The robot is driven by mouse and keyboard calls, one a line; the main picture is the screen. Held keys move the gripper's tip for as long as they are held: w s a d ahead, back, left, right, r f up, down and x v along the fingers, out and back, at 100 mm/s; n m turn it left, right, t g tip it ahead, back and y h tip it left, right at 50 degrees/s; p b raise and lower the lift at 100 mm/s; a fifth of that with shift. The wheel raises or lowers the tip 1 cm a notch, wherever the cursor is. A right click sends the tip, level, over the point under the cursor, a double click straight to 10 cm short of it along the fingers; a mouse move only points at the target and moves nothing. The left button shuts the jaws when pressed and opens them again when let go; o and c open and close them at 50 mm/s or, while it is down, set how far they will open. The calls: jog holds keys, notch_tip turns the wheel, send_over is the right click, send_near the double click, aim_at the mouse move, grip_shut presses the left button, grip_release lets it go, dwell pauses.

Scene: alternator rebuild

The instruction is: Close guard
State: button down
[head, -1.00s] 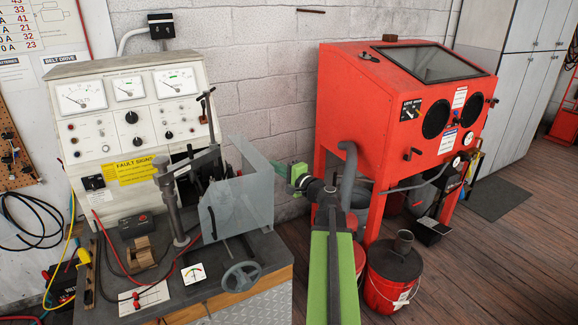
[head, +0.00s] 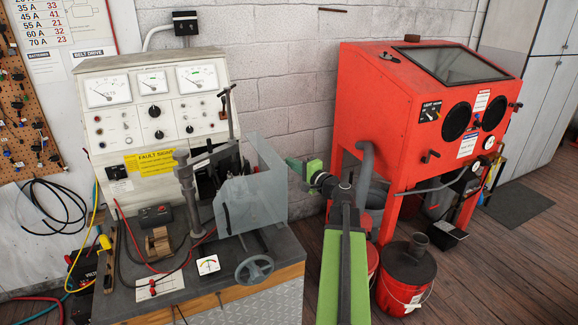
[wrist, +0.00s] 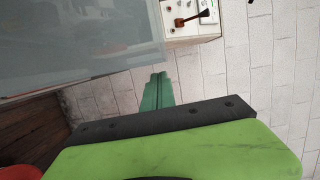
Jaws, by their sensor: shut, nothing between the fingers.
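The guard (head: 252,203) is a clear, bent panel at the right side of the test bench. It stands upright beside the belt-drive fixture, with dark parts showing behind its left edge. I cannot tell how far it is swung. My gripper (head: 297,166) is shut and empty, just right of the guard's right edge. In the wrist view the green fingers (wrist: 159,86) are together, and the guard's pale sheet (wrist: 80,45) fills the upper left, its edge close to the fingertips. I cannot tell whether they touch.
The grey test bench (head: 155,110) with gauges stands against the block wall. A handwheel (head: 254,268) is at the bench's front right. A red blasting cabinet (head: 385,110) stands right of my arm, with a red bucket (head: 404,285) on the floor below.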

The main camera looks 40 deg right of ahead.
jog(key=s+d, duration=0.2)
jog(key=s, duration=0.9)
